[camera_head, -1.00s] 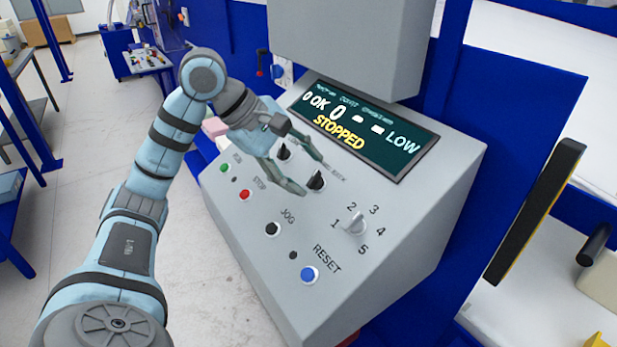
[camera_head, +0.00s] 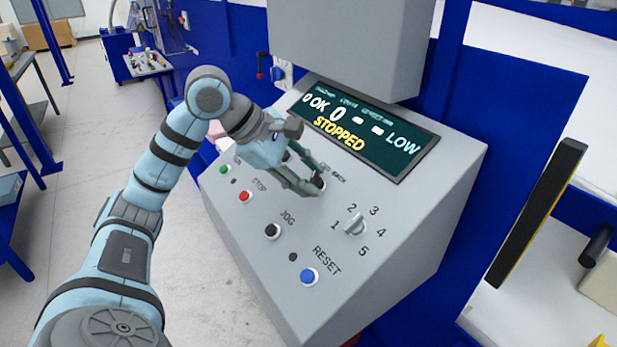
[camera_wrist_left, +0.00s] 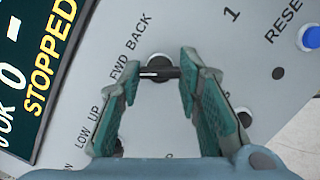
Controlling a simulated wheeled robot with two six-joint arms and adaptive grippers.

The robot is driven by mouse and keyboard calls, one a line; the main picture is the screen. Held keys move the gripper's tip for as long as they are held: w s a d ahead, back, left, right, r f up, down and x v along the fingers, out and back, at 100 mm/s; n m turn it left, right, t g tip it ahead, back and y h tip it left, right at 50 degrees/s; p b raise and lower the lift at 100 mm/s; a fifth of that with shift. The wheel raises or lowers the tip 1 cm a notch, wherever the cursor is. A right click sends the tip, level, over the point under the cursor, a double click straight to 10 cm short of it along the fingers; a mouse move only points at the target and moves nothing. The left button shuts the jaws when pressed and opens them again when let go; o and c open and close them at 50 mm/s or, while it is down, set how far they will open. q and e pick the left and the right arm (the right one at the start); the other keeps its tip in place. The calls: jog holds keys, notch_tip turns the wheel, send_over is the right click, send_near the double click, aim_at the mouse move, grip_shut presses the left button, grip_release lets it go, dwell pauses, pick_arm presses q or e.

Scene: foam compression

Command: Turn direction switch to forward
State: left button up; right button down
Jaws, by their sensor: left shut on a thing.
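The direction switch (camera_wrist_left: 159,72) is a black knob with a white mark on its bar, beside the "FWD BACK" lettering in the left wrist view. My left gripper (camera_wrist_left: 160,73) is shut on it, with one fingertip at each end of the bar. In the head view the left gripper (camera_head: 312,182) reaches the sloped panel from the left. There the switch (camera_head: 318,181) is mostly hidden by the fingers. I cannot tell for certain which label the mark faces. My right gripper is not in view.
The grey control panel (camera_head: 385,262) carries a display (camera_head: 365,130) reading "STOPPED". A numbered dial (camera_head: 355,224), a blue RESET button (camera_head: 309,275), a black JOG button (camera_head: 272,231) and a red STOP button (camera_head: 244,197) are nearby. A grey box (camera_head: 345,45) overhangs the display.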

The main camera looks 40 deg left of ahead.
pick_arm(q)
jog(key=shift+n, duration=0.9)
jog(key=o, duration=1.1)
jog(key=shift+o, duration=0.2)
jog(key=shift+s, duration=0.1)
jog(key=v, duration=1.1)
jog(key=shift+s+r, duration=0.25)
jog(key=shift+s, duration=0.15)
jog(key=shift+a, duration=0.1)
